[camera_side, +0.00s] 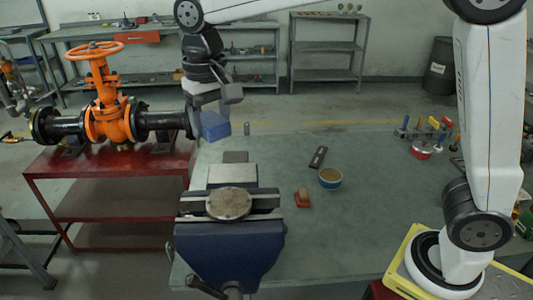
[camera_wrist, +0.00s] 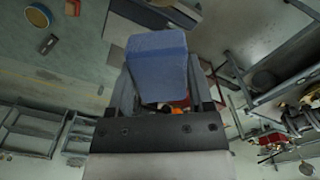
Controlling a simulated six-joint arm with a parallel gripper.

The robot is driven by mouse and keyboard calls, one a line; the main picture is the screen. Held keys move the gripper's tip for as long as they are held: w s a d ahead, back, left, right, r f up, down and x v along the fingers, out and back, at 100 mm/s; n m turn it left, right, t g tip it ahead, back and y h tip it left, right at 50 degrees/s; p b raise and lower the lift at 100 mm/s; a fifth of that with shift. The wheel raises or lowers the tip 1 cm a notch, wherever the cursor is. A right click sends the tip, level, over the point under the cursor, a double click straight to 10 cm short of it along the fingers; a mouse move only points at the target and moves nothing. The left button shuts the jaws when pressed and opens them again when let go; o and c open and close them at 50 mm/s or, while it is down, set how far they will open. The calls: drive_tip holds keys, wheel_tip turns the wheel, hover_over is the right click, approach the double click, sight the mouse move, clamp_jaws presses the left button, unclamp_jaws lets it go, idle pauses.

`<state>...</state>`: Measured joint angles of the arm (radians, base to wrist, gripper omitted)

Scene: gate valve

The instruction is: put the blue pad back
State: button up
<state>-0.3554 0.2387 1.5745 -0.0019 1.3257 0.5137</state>
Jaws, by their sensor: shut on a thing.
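The blue pad (camera_side: 214,127) is a small blue block held in the air at the end of my arm, above the far left part of the bench. My gripper (camera_side: 212,106) is shut on it. In the wrist view the blue pad (camera_wrist: 158,66) sits between the two fingers of my gripper (camera_wrist: 160,90) and hides much of what lies past it. In the side view the pad is close to the right end of the orange gate valve (camera_side: 104,115); I cannot tell whether they touch.
The valve stands on a red table (camera_side: 100,170). A blue vise (camera_side: 230,235) with a round plate (camera_side: 229,203) is at the bench's front left. A blue-rimmed bowl (camera_side: 330,179), a dark bar (camera_side: 318,157) and a red-brown block (camera_side: 302,198) lie mid-bench.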

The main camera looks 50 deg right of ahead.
drive_tip(key=s+d+m, duration=0.2)
drive_tip(key=d+m, duration=0.4)
drive_tip(key=d, duration=1.1)
drive_tip(key=s+d+m, duration=0.2)
drive_tip(key=d+m, duration=0.4)
drive_tip(key=d, duration=1.1)
wheel_tip(320, 180, down, 27)
drive_tip(key=shift+s, duration=0.25)
drive_tip(key=shift+w+d, duration=0.1)
drive_tip(key=shift+d, duration=0.05)
drive_tip(key=w+d+f, duration=0.1)
drive_tip(key=w+f, duration=0.1)
drive_tip(key=w, duration=0.1)
drive_tip(key=w+d+f, duration=0.2)
drive_tip(key=w+f, duration=0.1)
drive_tip(key=w, duration=0.1)
drive_tip(key=w+d+f, duration=0.1)
drive_tip(key=w+f, duration=0.2)
drive_tip(key=w, duration=0.1)
drive_tip(key=shift+w+d, duration=0.1)
drive_tip(key=shift+d, duration=0.05)
drive_tip(key=shift+w+d+f, duration=0.25)
drive_tip(key=shift+w+f, duration=0.35)
drive_tip(key=shift+f, duration=0.1)
